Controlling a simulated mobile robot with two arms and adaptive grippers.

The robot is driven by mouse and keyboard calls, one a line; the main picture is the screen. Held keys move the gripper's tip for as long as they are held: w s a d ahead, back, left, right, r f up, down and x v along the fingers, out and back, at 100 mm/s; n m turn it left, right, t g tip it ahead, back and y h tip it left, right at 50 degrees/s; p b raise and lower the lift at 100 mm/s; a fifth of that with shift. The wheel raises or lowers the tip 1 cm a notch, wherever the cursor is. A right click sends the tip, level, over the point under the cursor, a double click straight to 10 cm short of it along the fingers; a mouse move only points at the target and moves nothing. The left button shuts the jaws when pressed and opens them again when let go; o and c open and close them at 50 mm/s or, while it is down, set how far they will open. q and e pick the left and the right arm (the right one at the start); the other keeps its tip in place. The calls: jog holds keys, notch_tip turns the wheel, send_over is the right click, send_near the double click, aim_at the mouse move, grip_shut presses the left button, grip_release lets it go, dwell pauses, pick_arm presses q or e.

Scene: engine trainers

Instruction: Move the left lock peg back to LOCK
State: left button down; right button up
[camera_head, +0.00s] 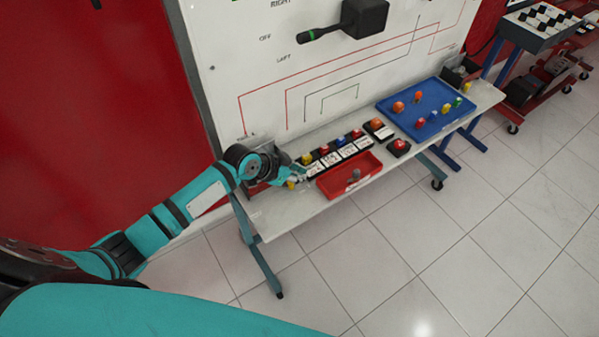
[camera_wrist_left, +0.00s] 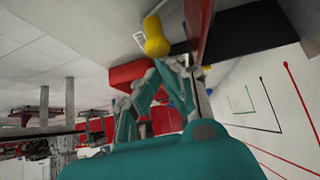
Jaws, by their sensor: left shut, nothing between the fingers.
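A yellow knob-like peg (camera_head: 291,183) stands at the left end of the white bench, beside my left gripper. It shows large in the left wrist view (camera_wrist_left: 156,38), just beyond the fingertips and apart from them. I cannot read any LOCK mark by it. My left gripper (camera_head: 303,177) is shut and empty, low over the bench at the near end of the row of labelled blocks. Its fingers also show in the left wrist view (camera_wrist_left: 165,72). My right gripper is not in view.
A red tray (camera_head: 335,189) holding a grey knob lies right of the gripper. Labelled blocks with coloured knobs (camera_head: 340,147) run behind it. A blue tray (camera_head: 425,125) with coloured pieces lies farther right. A white panel (camera_head: 235,70) with a black lever (camera_head: 340,25) stands behind.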

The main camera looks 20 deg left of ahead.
pick_arm(q)
jog(key=shift+s+a+f+m+g+h+b, duration=0.1)
jog(key=shift+s+m+g+h+b, duration=0.2)
jog(key=shift+s+m+b, duration=0.2)
jog(key=shift+s+a+f+m+g+h+b, duration=0.1)
jog(key=shift+s+m+g+h+b, duration=0.15)
jog(key=shift+s+m+b, duration=0.2)
jog(key=s+m+g+h+b, duration=0.1)
jog(key=m+b, duration=0.1)
jog(key=s+a+m+g+b, duration=0.1)
jog(key=s+m+b, duration=0.1)
jog(key=shift+s+a+g+h, duration=0.2)
jog(key=shift+s+g+h, duration=0.05)
jog(key=shift+s+h, duration=0.1)
jog(key=shift+s+a+m+g+b, duration=0.7)
jog(key=shift+s+m+g+b, duration=0.15)
jog(key=shift+m+b, duration=0.4)
jog(key=shift+s+a+r+m+g+h+b, duration=0.1)
jog(key=shift+s+a+m+g+h+b, duration=0.2)
jog(key=shift+s+a+m+g+b, duration=0.7)
jog(key=shift+w+d+r, duration=0.1)
jog(key=shift+w, duration=0.05)
jog(key=shift+w+b, duration=0.3)
jog(key=shift+w, duration=0.5)
